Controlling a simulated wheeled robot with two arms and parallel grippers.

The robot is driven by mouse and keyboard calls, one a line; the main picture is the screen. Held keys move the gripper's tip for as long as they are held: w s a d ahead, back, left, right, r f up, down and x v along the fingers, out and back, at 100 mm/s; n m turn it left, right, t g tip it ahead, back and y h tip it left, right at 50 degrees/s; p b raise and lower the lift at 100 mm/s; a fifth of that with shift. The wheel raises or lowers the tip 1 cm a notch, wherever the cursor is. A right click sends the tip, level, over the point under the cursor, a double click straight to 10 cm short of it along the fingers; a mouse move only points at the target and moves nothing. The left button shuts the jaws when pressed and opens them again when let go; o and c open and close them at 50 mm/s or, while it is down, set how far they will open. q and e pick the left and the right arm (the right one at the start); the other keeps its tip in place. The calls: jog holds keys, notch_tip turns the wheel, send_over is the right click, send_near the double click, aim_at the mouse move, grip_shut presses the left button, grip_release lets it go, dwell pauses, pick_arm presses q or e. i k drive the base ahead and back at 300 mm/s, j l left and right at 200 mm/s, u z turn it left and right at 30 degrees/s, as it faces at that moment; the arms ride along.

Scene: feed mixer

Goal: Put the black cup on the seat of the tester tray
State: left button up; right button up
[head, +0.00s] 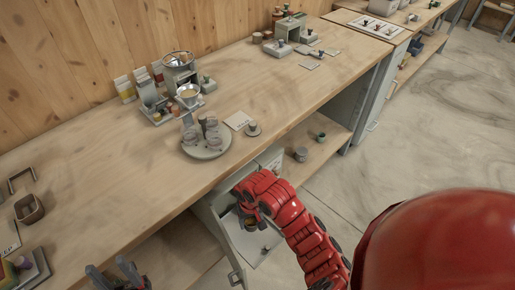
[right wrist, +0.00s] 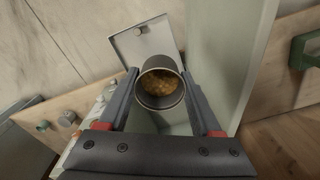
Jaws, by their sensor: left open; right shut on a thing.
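My right gripper (head: 249,218) reaches down over an open pale drawer (head: 226,226) at the front of the bench. In the right wrist view, it (right wrist: 158,95) is shut on a dark grey-black cup (right wrist: 160,99) with yellow-brown grains inside. The cup is mostly hidden by the hand in the head view. A pale plate with a small knob (right wrist: 140,40) lies beyond the cup; it also shows in the drawer (head: 266,254). Whether this is the tester tray's seat I cannot tell. My left gripper (head: 118,275) is open and empty at the lower left.
A round grey tray (head: 205,152) with several clear jars stands on the bench (head: 105,160). A shelf below holds a grey cup (head: 301,154) and a green one (head: 320,137).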

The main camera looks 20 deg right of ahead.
aim_at(305, 49)
jog(key=i+l, duration=0.1)
jog(key=l, duration=1)
jog(key=i+l, duration=0.15)
jog(key=l, duration=0.95)
jog(key=i+z, duration=0.05)
